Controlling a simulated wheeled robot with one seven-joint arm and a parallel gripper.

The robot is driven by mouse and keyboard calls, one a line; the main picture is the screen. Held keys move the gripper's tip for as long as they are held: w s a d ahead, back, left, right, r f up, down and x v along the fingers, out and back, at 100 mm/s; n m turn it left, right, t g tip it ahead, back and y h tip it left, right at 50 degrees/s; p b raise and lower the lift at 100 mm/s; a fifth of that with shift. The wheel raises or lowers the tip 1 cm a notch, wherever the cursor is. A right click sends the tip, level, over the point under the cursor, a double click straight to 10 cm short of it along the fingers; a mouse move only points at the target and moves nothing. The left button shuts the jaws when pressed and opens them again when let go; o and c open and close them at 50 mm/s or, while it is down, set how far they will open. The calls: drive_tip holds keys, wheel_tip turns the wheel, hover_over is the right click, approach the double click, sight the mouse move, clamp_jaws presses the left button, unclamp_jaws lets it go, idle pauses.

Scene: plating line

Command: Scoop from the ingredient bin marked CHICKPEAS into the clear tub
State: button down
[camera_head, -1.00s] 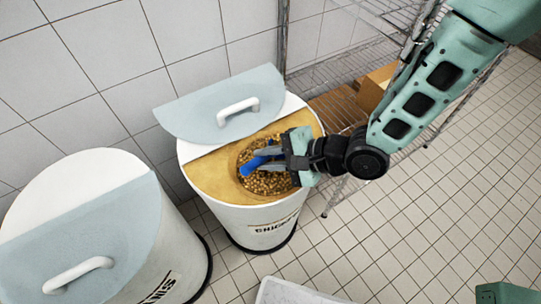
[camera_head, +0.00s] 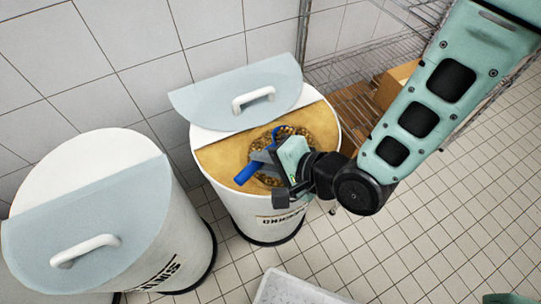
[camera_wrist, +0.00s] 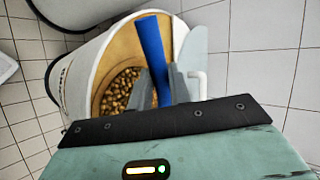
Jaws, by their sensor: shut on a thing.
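The chickpea bin (camera_head: 225,190) is a white drum with a partly hidden dark label on its front. Its pale blue half lid (camera_head: 215,105) is folded back over the rear. Brown chickpeas (camera_wrist: 118,92) fill a round well in its tan top. My gripper (camera_head: 264,160) is low over this well, shut on the blue scoop (camera_head: 248,174). The scoop's handle slants to the lower left; its bowl is mostly hidden by my gripper. In the wrist view the blue handle stands between my fingers (camera_wrist: 160,88). A whitish tub (camera_head: 262,292) shows partly at the bottom edge.
A second white bin (camera_head: 195,235) with its blue lid closed stands at the left. A wire shelf (camera_head: 345,75) with a cardboard box (camera_head: 395,82) stands behind at the right. Tiled floor (camera_head: 430,250) is open at the right.

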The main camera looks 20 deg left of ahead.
drive_tip(key=shift+s+a+f, duration=0.1)
drive_tip(key=shift+s, duration=0.25)
drive_tip(key=shift+s+a+r+n+t+p, duration=0.15)
drive_tip(key=shift+r+p, duration=0.15)
drive_tip(key=shift+r, duration=0.25)
drive_tip(key=shift+s+d+r+n+t+p, duration=0.1)
drive_tip(key=shift+r+n+p, duration=0.15)
drive_tip(key=shift+r, duration=0.3)
drive_tip(key=shift+s+a+r+n+t+p, duration=0.15)
drive_tip(key=shift+r+p, duration=0.15)
drive_tip(key=shift+r, duration=0.25)
drive_tip(key=shift+d, duration=0.1)
